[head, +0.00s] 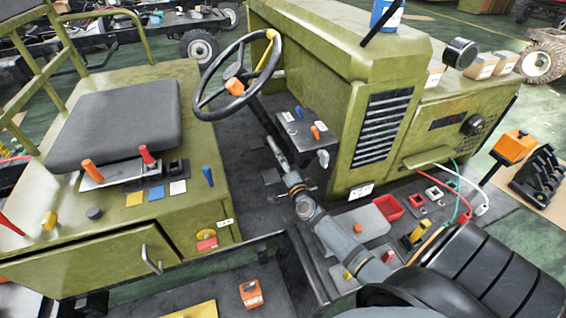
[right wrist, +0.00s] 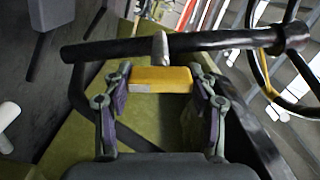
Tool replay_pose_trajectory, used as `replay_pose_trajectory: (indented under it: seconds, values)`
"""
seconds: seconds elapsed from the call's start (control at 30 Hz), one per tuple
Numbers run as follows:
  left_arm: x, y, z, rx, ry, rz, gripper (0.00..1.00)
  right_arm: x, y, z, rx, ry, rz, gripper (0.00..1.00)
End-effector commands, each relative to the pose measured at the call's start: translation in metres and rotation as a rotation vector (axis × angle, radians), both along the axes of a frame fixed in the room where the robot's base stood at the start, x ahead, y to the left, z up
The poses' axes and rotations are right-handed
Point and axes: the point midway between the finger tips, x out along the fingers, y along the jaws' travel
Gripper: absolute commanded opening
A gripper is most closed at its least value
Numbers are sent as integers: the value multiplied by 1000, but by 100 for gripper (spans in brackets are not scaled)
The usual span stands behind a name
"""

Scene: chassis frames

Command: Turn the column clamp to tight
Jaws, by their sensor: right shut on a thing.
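The column clamp shows in the right wrist view as a yellow handle (right wrist: 162,79) below a metal stub on the black steering column (right wrist: 220,40). My right gripper (right wrist: 160,82) is shut on this handle, one finger at each end. In the head view my right arm reaches in from the bottom right, and the right gripper (head: 271,141) is beside the column under the steering wheel (head: 203,97). I cannot make out the handle in the head view, and I see no tight marking in either view. My left gripper is not in view.
The grey seat (head: 115,125) and its lever console stand left of the column. The green engine hood (head: 340,45) and a small switch panel (head: 300,125) are close on the right. A red tray (head: 388,207) and loose parts lie near my right forearm.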

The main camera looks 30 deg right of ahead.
Motion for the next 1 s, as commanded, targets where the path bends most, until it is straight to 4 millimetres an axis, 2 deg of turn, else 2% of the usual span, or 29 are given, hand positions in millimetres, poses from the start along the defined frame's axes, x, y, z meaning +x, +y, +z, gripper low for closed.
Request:
replay_pose_trajectory:
  seconds: [0.2, 0.5, 1.0]
  values:
    - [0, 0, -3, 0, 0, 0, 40, 0, 0, -1, 158, -38, 0, 26]
    - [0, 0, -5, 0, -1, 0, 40, 0, -1, -2, 295, -71, 0, 26]
    - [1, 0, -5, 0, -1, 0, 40, 0, 0, -2, 343, -82, 0, 26]
